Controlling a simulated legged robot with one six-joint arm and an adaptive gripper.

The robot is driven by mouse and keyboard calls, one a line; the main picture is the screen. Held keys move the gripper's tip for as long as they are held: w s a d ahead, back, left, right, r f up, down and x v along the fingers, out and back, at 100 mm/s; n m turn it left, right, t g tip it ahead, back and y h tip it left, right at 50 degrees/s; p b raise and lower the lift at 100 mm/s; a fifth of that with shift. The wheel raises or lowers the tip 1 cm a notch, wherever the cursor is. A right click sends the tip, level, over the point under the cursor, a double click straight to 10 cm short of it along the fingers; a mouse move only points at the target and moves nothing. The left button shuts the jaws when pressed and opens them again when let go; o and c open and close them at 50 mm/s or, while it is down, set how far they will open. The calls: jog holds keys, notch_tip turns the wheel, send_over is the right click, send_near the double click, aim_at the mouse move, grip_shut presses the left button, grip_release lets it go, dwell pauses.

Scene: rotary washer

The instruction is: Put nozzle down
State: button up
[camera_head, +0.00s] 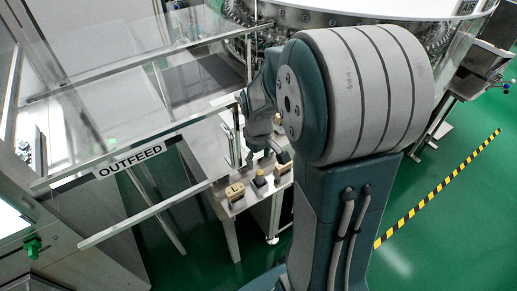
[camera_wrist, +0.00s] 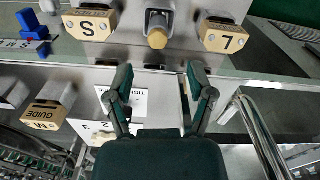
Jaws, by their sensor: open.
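My gripper (camera_wrist: 160,72) is open in the wrist view, its two dark green fingers spread with nothing between the tips. A piece with a tan rounded end (camera_wrist: 157,38), perhaps the nozzle, stands just beyond the fingertips, apart from them. It sits between a tan block marked S (camera_wrist: 90,25) and a tan block marked L (camera_wrist: 228,38), which reads upside down. In the head view my gripper (camera_head: 268,155) is small, partly hidden by my arm, above the steel table (camera_head: 205,155). A dark piece with a yellowish top (camera_head: 258,178) stands near the table's front edge.
A tan block marked M and GUIDE (camera_wrist: 45,115) and blue parts (camera_wrist: 30,22) lie to the left in the wrist view. A curved metal bar (camera_wrist: 262,135) is on the right. Clear panels with an OUTFEED sign (camera_head: 130,162) run along the left of the table in the head view.

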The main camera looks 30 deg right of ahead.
aim_at(259, 172)
jog(key=s+a+r+m+t, duration=0.1)
jog(key=s+a+r+t, duration=0.1)
jog(key=s+a+r, duration=0.3)
jog(key=s+a+r+m+t, duration=0.1)
jog(key=s+a+r+t, duration=0.2)
jog(key=r, duration=0.8)
jog(key=s+a, duration=0.2)
jog(key=s, duration=0.2)
jog(key=shift+s+a+t, duration=0.3)
jog(key=shift+s, duration=0.1)
jog(key=shift+r, duration=0.1)
jog(key=shift+c, duration=0.9)
jog(key=shift+d, duration=0.1)
